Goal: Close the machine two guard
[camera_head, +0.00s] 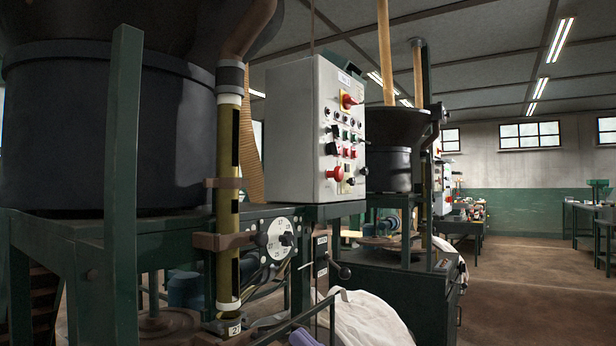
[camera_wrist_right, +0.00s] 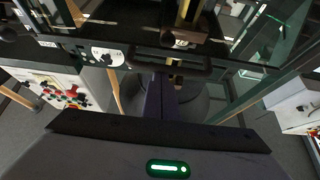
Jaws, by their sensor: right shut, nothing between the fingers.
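Machine two (camera_head: 60,225) fills the left of the head view, with a dark round drum on a green frame. A small "2" label (camera_head: 234,330) sits at the foot of its yellow tube (camera_head: 229,200). A dark bent rail (camera_head: 318,312), perhaps part of the guard, shows low in the centre. In the right wrist view a dark handle-like bar (camera_wrist_right: 150,62) crosses just beyond my gripper. My right gripper (camera_wrist_right: 165,88) is shut and empty; whether it touches the bar I cannot tell. Only its purple tip (camera_head: 303,338) shows in the head view. My left gripper is out of view.
A grey control box (camera_head: 300,130) with red knobs stands beside the drum. A numbered dial (camera_head: 280,240) and a small black lever (camera_head: 340,270) are below it. A white bag (camera_head: 370,320) lies low at centre. Another machine (camera_head: 390,290) stands behind; open floor (camera_head: 530,290) lies right.

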